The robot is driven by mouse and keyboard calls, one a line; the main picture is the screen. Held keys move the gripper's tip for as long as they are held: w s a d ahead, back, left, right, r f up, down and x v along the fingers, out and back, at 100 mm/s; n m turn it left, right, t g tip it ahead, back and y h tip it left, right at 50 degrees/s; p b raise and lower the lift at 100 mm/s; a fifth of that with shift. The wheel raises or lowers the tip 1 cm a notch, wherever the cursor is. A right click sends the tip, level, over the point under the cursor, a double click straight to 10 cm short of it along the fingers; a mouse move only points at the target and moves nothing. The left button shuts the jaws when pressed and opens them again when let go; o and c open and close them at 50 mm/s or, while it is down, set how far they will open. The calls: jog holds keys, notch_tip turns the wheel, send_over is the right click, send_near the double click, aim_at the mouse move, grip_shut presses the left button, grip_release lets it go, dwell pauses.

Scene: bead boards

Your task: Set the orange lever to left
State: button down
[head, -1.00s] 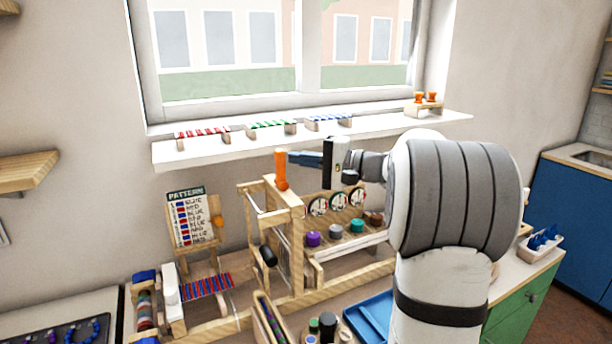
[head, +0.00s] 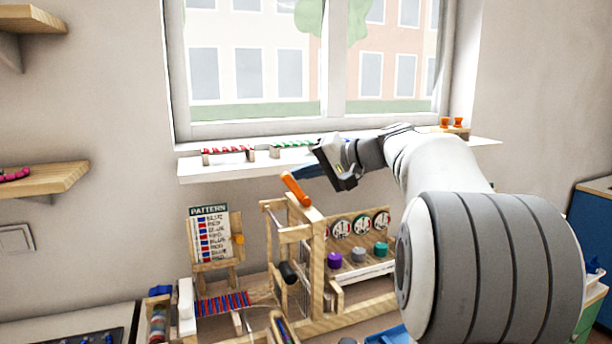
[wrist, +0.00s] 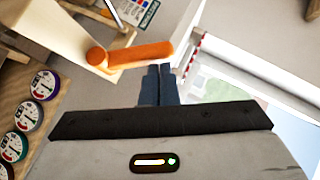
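The orange lever (head: 296,189) sits on top of a wooden post of the bead stand, and its free end tilts up and to the left in the head view. In the wrist view the lever (wrist: 140,54) runs across the picture just beyond my fingertips. My gripper (head: 284,173) has its blue fingers together and empty, beside the lever's upper end. In the wrist view the fingertips (wrist: 160,68) are right at the lever's side near its free end. I cannot tell whether they touch it.
A pattern card (head: 209,238) stands left of the post. Dials (head: 361,226) and coloured knobs (head: 358,255) are on the panel to its right. The white window sill (head: 200,173) with bead racks lies behind my gripper. A wooden shelf (head: 50,180) is on the left wall.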

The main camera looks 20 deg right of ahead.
jog(key=shift+a, duration=0.1)
dwell(0.4)
jog(key=shift+d+r, duration=0.2)
jog(key=shift+r, duration=0.05)
jog(key=w+d+r+p+v, duration=0.1)
jog(key=v, duration=1.1)
jog(key=shift+w+d+r+p, duration=0.2)
jog(key=shift+w+r+p, duration=0.05)
jog(key=shift+r+p, duration=0.1)
